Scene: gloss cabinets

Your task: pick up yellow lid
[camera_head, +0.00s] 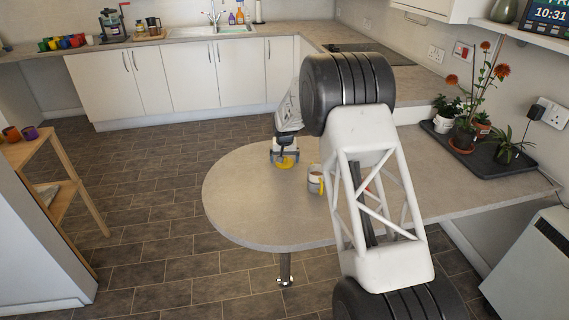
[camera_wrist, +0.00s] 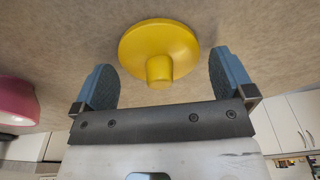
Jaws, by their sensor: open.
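The yellow lid (camera_head: 284,162) lies on the rounded grey table in the head view, with my gripper (camera_head: 284,155) right over it. In the wrist view the lid (camera_wrist: 158,45) is a round yellow disc with a knob that points toward my gripper (camera_wrist: 163,82). The two blue fingers are apart, one on each side of the knob. The knob lies near the gap between the fingertips, and I see no finger touching it. The lid's far side is hidden from the wrist camera.
A mug (camera_head: 315,180) with a yellow part stands on the table (camera_head: 240,205), just right of the lid. A pink object (camera_wrist: 17,102) shows at the left of the wrist view. A black tray (camera_head: 490,160) of potted plants is at the right. The table's rounded left side is clear.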

